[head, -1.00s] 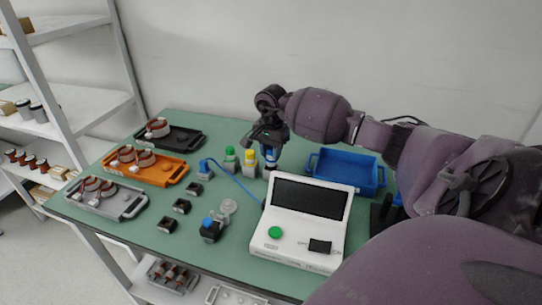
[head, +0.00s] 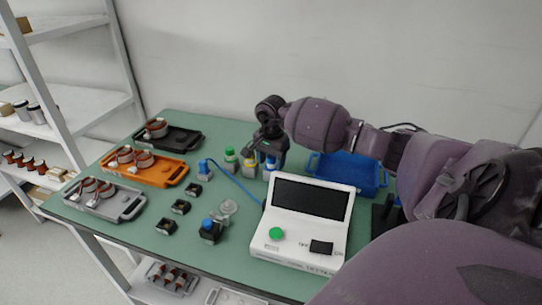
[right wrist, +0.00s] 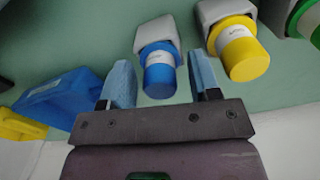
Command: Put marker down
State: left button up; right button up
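The blue-capped marker (head: 270,164) stands in its grey holder at the back middle of the green table. It stands beside the yellow-capped marker (head: 250,158) and the green-capped marker (head: 230,154). My right gripper (head: 270,150) is just behind and above the blue-capped marker. In the right wrist view the two light-blue fingers (right wrist: 162,82) are apart, one on each side of the blue cap (right wrist: 160,72), with a gap on both sides. The gripper is open and empty. My left gripper is not in view.
A white tester box (head: 307,222) with a dark screen stands right of centre. A blue bin (head: 345,172) is behind it. Grey, orange and black trays (head: 152,172) with copper-coloured parts lie at the left. Small black blocks (head: 180,207) sit mid-table.

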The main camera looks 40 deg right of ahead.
jog(key=shift+r+p, duration=0.45)
jog(key=shift+r, duration=0.15)
notch_tip(320, 180, up, 12)
jog(key=shift+f, duration=0.2)
dwell(0.6)
